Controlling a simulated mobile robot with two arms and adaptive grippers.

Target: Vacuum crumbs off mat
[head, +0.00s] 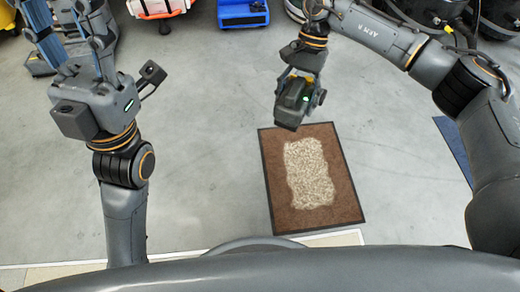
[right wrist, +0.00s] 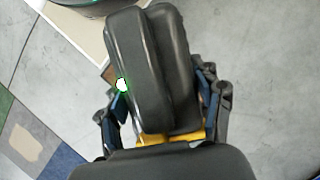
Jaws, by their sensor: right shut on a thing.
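A brown mat (head: 347,200) with a dark border lies flat on the floor, right of centre in the head view. A pale, roughly rectangular patch of crumbs (head: 308,172) covers its middle. My right gripper (head: 300,80) is shut on a dark grey handheld vacuum (head: 291,103) with a small green light, over the far edge of the mat. In the right wrist view the vacuum (right wrist: 150,65) sits between the two fingers, with a yellow part at its base. My left gripper (head: 68,35) is raised at the left with its fingers spread, and it looks empty.
A blue object (head: 243,14) and a white and orange case (head: 158,8) stand at the far edge. A blue strip (head: 455,145) lies right of the mat, partly behind my right arm. Grey floor around the mat is clear.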

